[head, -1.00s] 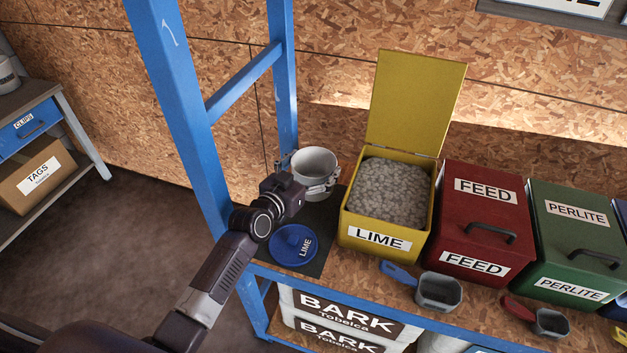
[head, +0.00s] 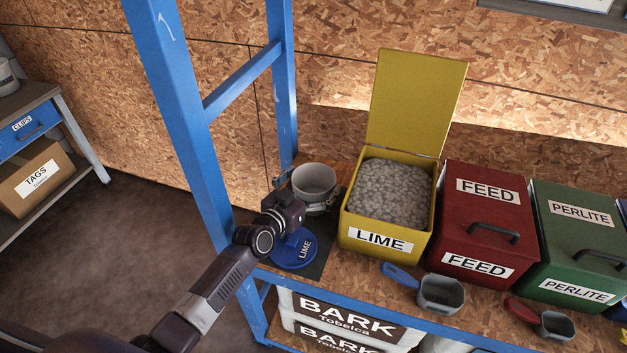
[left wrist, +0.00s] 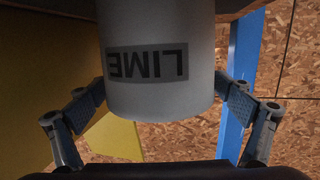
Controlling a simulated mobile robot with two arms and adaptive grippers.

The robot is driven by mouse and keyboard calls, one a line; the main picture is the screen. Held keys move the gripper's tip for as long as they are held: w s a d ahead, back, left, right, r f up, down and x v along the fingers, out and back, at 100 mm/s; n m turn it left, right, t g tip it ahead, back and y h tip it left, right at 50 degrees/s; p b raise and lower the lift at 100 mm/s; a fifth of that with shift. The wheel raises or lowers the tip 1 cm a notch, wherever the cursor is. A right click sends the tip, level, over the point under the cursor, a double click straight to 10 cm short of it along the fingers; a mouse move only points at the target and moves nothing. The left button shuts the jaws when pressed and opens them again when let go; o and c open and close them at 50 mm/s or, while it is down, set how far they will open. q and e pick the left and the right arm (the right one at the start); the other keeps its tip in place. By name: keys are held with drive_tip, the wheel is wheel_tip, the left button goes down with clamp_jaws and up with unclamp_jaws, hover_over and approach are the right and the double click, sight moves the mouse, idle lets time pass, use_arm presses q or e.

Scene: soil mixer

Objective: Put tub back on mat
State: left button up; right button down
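The pale grey tub (head: 315,178) stands upright and open at the top, at the left end of the shelf. My left gripper (head: 288,190) is at its near left side. In the left wrist view the tub (left wrist: 160,70) shows upside down with a LIME label, and a finger pad of my left gripper (left wrist: 160,98) lies against each side, shut on it. The dark mat (head: 322,262) lies under and in front of the tub. I cannot tell whether the tub's base touches it. My right gripper is not in view.
A blue LIME lid (head: 303,246) lies on the mat, partly behind my gripper. The open yellow lime bin (head: 378,240) stands close on the right, beside a red feed bin (head: 470,265). A blue upright post (head: 283,100) stands close on the left. A scoop (head: 440,294) lies in front.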

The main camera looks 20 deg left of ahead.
use_arm(q)
drive_tip(key=shift+r, duration=0.15)
drive_tip(key=shift+s+r, duration=0.1)
drive_tip(key=v, duration=1.2)
drive_tip(key=shift+p, duration=0.3)
idle(0.9)
